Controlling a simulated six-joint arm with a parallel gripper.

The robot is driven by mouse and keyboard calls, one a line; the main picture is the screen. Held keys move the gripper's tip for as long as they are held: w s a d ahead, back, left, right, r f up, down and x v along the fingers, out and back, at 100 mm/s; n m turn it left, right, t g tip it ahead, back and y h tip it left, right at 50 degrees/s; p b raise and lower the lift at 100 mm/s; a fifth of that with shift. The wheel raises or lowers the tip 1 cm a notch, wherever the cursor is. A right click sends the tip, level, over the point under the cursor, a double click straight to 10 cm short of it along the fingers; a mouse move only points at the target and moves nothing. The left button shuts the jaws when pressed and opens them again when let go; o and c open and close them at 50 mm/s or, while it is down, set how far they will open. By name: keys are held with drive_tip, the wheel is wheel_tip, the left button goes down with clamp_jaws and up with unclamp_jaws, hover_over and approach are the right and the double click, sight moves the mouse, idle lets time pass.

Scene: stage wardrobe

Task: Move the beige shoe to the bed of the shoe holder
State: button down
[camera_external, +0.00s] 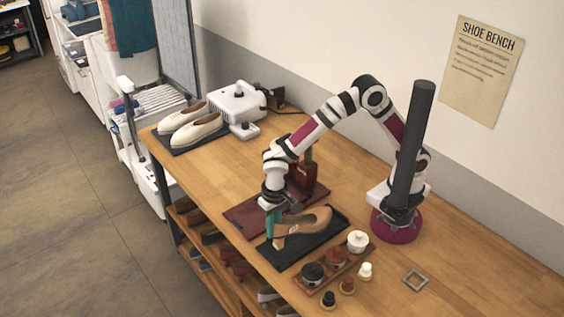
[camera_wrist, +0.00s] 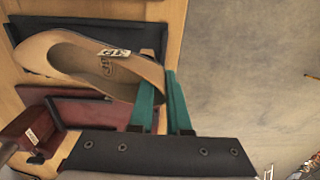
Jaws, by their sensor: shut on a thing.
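The beige shoe (camera_external: 308,221) is a tan heeled shoe over a black mat (camera_external: 318,249); I cannot tell if it is lifted slightly. In the wrist view the shoe (camera_wrist: 85,62) has its rounded toe at left and a white tag on its near top edge. My gripper (camera_external: 273,234) has teal fingers shut on the shoe's heel end; the fingers (camera_wrist: 160,95) also show in the wrist view. The shoe holder (camera_external: 245,219) is a dark red base with an upright part behind my wrist. It lies just beyond the mat, partly hidden by my arm.
A wooden tray (camera_external: 316,285) with polish jars stands in front of the mat, with small bottles beside it. A small square metal frame (camera_external: 415,280) lies to the right. White shoes (camera_external: 192,128) on a dark mat and a white machine (camera_external: 238,103) are at the bench's far end.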

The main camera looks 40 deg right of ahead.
drive_tip(key=a+r, duration=0.1)
drive_tip(key=a, duration=0.8)
idle(0.5)
drive_tip(key=r, duration=0.1)
drive_tip(key=a+r, duration=0.1)
drive_tip(key=r, duration=0.1)
drive_tip(key=a+r, duration=0.1)
drive_tip(key=r, duration=0.1)
idle(0.3)
